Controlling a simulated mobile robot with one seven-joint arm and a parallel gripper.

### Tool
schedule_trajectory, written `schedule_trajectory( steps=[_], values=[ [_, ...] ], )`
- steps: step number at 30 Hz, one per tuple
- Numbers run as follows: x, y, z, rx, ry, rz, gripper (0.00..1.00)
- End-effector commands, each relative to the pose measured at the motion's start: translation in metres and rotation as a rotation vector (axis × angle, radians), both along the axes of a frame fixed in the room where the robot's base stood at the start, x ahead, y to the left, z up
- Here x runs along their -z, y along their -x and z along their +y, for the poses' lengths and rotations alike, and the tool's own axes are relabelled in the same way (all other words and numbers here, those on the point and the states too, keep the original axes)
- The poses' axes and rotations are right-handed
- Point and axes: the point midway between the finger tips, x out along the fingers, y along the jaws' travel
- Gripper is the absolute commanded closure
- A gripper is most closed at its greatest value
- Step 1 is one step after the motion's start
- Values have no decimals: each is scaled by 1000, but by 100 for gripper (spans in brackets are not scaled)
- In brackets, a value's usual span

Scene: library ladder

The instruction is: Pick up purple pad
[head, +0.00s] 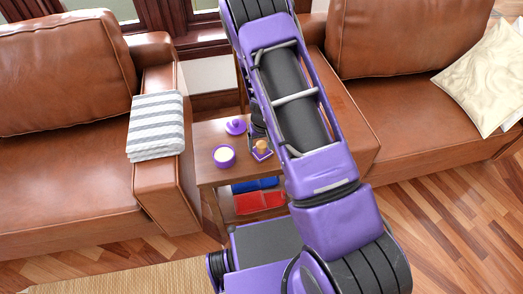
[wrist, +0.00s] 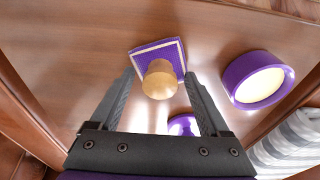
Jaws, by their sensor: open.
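The purple pad (wrist: 150,53) is a square with a pale border on the wooden side table (wrist: 80,50). A round golden-brown wooden piece (wrist: 159,85) stands on the pad or over it and hides part of it; I cannot tell if they are joined. In the head view, the pad (head: 262,156) is near the table's front right, beside my arm. My gripper (wrist: 160,76) is open and empty above the table. In the wrist view its fingertips flank the wooden piece, with the pad just beyond them. I cannot tell the height gap.
A purple round container with a cream top (wrist: 258,80) stands beside the pad. A purple lid-like piece (head: 236,126) lies behind it. Brown sofas (head: 60,160) flank the table closely. A striped cloth (head: 156,126) covers one armrest. Blue and red items (head: 258,202) lie on the lower shelf.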

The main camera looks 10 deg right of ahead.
Motion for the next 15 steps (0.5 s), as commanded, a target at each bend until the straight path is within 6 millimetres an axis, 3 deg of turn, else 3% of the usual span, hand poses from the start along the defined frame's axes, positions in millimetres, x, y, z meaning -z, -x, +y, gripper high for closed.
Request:
schedule_trajectory(
  steps=[6, 15],
  values=[
    [0, 0, 0, 0, 0, -1, 22],
    [0, 0, 0, 0, 0, 0, 76]
  ],
)
